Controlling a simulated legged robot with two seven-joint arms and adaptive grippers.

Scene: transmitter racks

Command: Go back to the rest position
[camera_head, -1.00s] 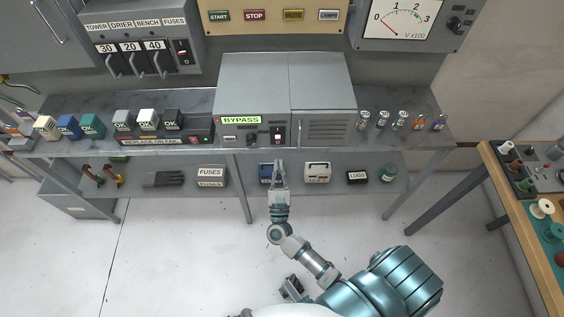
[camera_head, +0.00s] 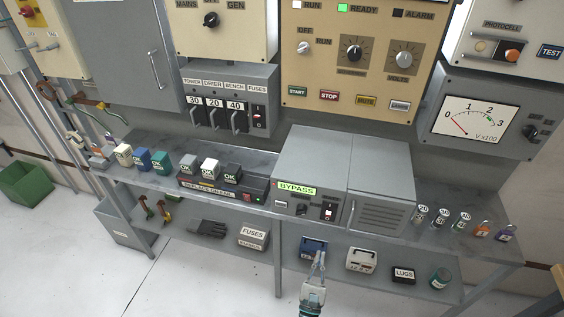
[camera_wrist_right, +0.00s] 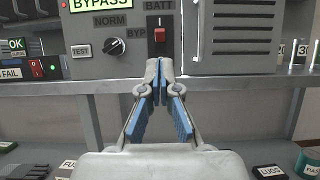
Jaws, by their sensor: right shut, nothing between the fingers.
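My right gripper (camera_head: 318,268) shows at the bottom of the head view, in front of the lower shelf. Its fingertips meet and hold nothing. In the right wrist view the closed fingers (camera_wrist_right: 160,75) point at the bench edge, just below the grey bypass cabinet (camera_wrist_right: 120,35). In the head view they overlap the front of a blue box (camera_head: 313,244) on the lower shelf; I cannot tell whether they touch it. My left gripper is not in view.
The bypass cabinet (camera_head: 303,171) stands on the grey upper shelf (camera_head: 150,180), with several fuses at its right. The lower shelf holds a fuses box (camera_head: 254,237), a white box (camera_head: 361,259) and a lugs box (camera_head: 404,275). Open floor (camera_head: 200,285) lies in front. A green bin (camera_head: 25,183) stands far left.

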